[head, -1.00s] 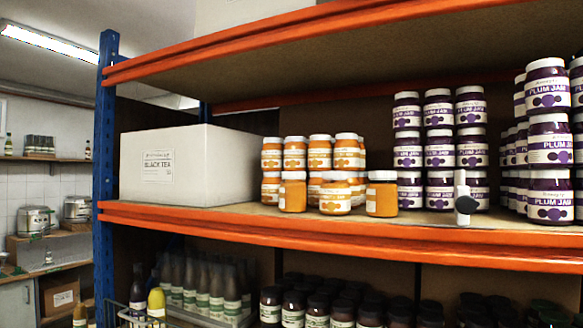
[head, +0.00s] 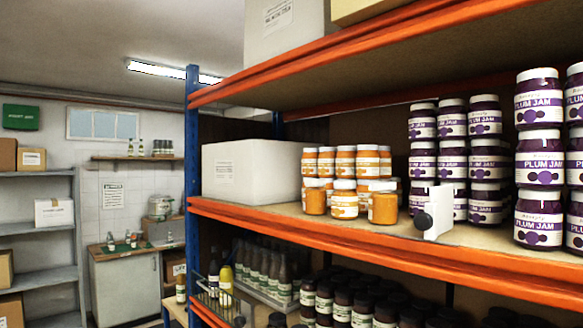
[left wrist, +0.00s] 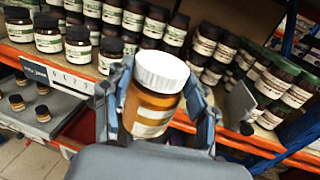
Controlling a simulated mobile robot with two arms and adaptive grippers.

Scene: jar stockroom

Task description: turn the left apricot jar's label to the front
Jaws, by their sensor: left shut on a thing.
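My left gripper (left wrist: 160,112) is shut on an orange-brown jar with a white lid (left wrist: 150,100) in the left wrist view. The jar is between the fingers, and part of a pale label shows low on its side. Neither gripper shows in the head view. There, orange apricot jars stand on the middle shelf. In the front row, the left jar (head: 315,199) and the right jar (head: 383,205) show mostly plain orange sides. The middle jar (head: 344,202) shows a pale label. My right gripper is in neither view.
A white box (head: 240,172) stands left of the apricot jars; stacked plum jam jars (head: 540,160) stand right. A white upright piece with a dark knob (head: 437,212) is at the shelf edge. Dark jars (left wrist: 78,42) fill a shelf behind the held jar.

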